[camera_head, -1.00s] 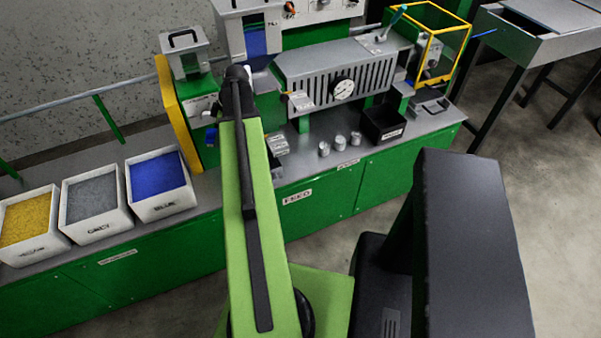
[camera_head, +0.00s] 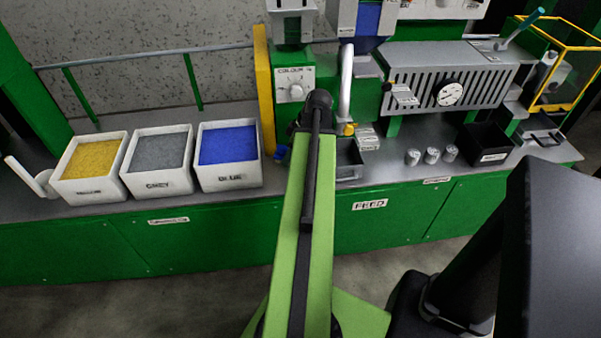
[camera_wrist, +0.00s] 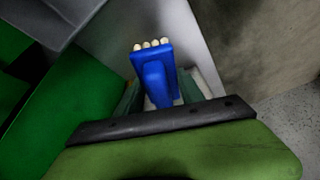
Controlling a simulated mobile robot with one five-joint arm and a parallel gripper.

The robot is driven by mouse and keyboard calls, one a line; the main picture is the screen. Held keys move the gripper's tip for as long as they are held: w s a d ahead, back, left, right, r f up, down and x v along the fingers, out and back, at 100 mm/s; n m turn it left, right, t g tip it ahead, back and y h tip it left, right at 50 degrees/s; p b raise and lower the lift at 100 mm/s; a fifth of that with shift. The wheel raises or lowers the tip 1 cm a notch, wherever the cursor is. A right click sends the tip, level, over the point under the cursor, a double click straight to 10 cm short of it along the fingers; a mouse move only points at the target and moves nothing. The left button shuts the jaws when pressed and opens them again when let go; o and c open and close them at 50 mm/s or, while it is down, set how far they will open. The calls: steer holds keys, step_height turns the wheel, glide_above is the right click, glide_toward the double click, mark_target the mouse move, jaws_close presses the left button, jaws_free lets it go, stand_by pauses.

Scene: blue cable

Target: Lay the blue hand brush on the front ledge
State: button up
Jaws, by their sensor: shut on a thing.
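The blue hand brush (camera_wrist: 153,72) is in the wrist view, with several cream bristle tufts at its far end. My gripper (camera_wrist: 160,92) is shut on it, one finger on each side. In the head view my arm hides most of the gripper; a small blue piece (camera_head: 282,152) shows left of the arm's end, possibly part of the brush. The grey worktop (camera_head: 230,199) runs along the green cabinets, with its front edge in view. In the wrist view a pale grey surface (camera_wrist: 200,45) lies behind the brush; I cannot tell whether they touch.
Bins of yellow (camera_head: 92,188), grey (camera_head: 160,185) and blue (camera_head: 229,181) granules stand left of my arm. A white curved object (camera_head: 30,178) lies at the far left. Metal cylinders (camera_head: 431,156) and a black tray (camera_head: 485,158) are on the right. The worktop front strip looks narrow.

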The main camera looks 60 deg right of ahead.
step_height(320, 180, down, 8)
steer(key=b, duration=0.6)
steer(key=shift+s+r, duration=0.1)
steer(key=shift+r, duration=0.05)
steer(key=shift+r+p, duration=0.25)
steer(key=shift+p, duration=0.05)
steer(key=shift+f, duration=0.25)
steer(key=o, duration=1.5)
steer(key=shift+r, duration=0.1)
steer(key=shift+c, duration=0.2)
steer(key=shift+r, duration=0.3)
steer(key=p+v, duration=1)
steer(key=v, duration=0.1)
steer(key=shift+d+r+p, duration=0.1)
steer(key=shift+r+p, duration=0.05)
steer(key=shift+p, duration=0.25)
steer(key=shift+s+r, duration=0.25)
steer(key=shift+f, duration=0.1)
